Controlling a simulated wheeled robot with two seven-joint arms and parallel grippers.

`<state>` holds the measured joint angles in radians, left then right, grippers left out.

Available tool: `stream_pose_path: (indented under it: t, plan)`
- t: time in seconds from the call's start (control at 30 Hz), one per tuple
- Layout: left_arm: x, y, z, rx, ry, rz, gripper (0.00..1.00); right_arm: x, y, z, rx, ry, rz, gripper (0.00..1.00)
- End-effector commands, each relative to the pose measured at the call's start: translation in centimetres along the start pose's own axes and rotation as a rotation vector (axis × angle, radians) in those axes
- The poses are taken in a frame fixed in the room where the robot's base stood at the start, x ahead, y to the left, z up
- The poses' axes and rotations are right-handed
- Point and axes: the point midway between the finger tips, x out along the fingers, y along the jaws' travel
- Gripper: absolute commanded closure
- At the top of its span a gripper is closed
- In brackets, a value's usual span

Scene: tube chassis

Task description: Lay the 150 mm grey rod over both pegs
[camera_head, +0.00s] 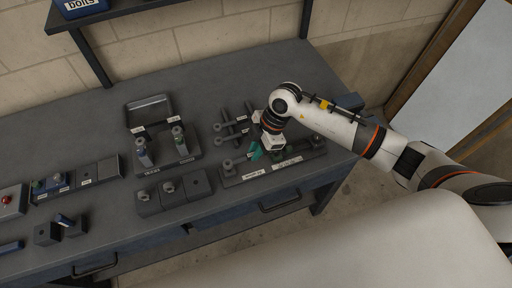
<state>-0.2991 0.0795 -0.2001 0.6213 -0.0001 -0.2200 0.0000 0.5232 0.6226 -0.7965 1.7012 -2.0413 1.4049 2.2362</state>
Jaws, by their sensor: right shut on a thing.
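My right gripper (262,153) reaches down from the right, over the back edge of a dark peg base with white labels (232,181). It is shut on what seems to be the grey rod, which the wrist mostly hides. Teal parts show at the fingertips. One peg (228,164) stands at the left of the base and another round peg-like part (317,140) shows at its right end. I cannot tell whether the held rod touches either peg. Other grey rods with ring ends (233,137) lie on a rack just behind and left of the gripper. My left gripper is out of view.
A dark stand with two upright cylinders (180,141) is left of the rack. Several dark blocks (147,202) lie along the front of the grey bench (215,85). A shelf with a blue bin (80,7) hangs at the back left. The back of the bench is clear.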

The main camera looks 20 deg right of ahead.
Motion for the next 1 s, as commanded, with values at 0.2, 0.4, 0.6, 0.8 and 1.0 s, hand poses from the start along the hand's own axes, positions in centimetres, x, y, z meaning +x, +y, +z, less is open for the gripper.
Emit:
stream_pose_path:
  t: [0.2,0.4,0.6,0.8,1.0]
  plan:
    - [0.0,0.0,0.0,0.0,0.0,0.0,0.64,0.0,0.0,0.0,-0.001,-0.001,0.0,1.0]
    - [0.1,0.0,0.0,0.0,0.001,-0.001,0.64,0.1,0.0,0.0,-0.001,-0.001,0.0,1.0]
    - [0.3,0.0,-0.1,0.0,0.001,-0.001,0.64,0.5,0.0,-0.2,-0.001,0.0,0.0,1.0]
    - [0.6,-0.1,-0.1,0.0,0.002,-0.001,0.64,1.1,0.0,-0.4,-0.002,-0.001,0.0,1.0]
    - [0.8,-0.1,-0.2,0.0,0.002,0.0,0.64,1.7,0.0,-0.6,-0.001,-0.001,0.0,1.0]
